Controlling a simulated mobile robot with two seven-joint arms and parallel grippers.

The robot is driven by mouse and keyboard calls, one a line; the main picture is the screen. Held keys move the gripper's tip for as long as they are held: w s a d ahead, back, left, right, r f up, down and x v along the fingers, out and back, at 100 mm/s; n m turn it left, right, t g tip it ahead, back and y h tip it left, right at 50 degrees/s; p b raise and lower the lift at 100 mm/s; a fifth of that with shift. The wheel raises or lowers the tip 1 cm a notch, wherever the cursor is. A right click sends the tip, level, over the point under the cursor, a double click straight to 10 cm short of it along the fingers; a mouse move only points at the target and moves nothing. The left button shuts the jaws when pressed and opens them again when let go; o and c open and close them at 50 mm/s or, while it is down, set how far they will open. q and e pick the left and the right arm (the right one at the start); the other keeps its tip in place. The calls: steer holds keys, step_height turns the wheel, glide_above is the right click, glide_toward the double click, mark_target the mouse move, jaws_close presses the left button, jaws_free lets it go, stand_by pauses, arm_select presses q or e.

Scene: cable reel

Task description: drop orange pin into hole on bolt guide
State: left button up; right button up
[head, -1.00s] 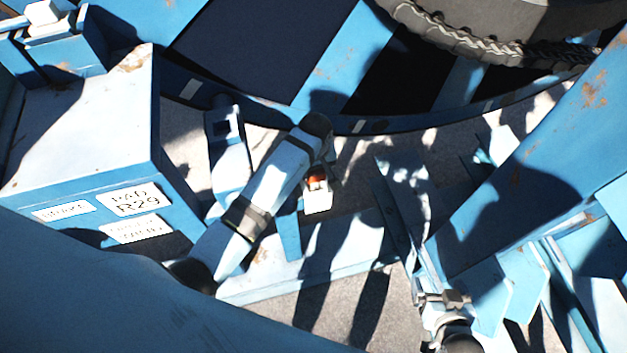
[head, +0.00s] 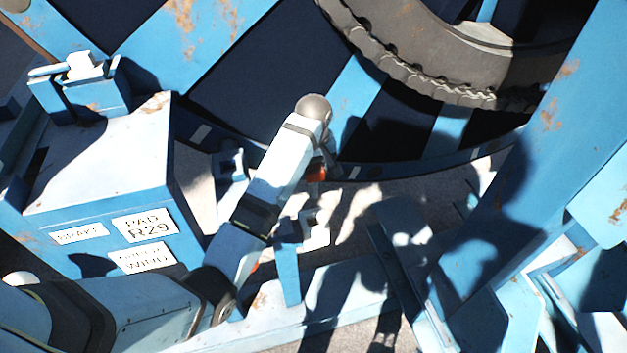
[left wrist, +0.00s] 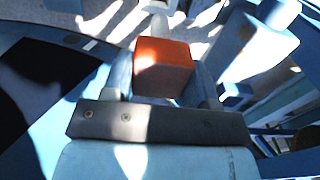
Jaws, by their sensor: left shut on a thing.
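The orange pin (head: 316,173) shows in the head view as a small orange patch just below the end of my left arm, partly hidden by it. In the left wrist view its orange block (left wrist: 163,68) sits between the two fingers of my left gripper (left wrist: 164,80), which is shut on it. A pale knob-like part shows just beyond the block. In the head view a small white fitting (head: 318,236) stands below the pin, apart from it in the picture. I cannot tell whether it is the bolt guide, and no hole is clear. My right gripper is not in view.
A blue box with white labels (head: 148,225) stands at left. A blue upright (head: 287,272) stands close to my left forearm. A large rusty blue beam (head: 530,170) crosses at right. The dark reel (head: 420,60) is at the top. Hard shadows cover the floor.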

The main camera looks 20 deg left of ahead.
arm_select(q)
steer(key=shift+r, duration=0.25)
steer(key=shift+r, duration=0.4)
stand_by(0.3)
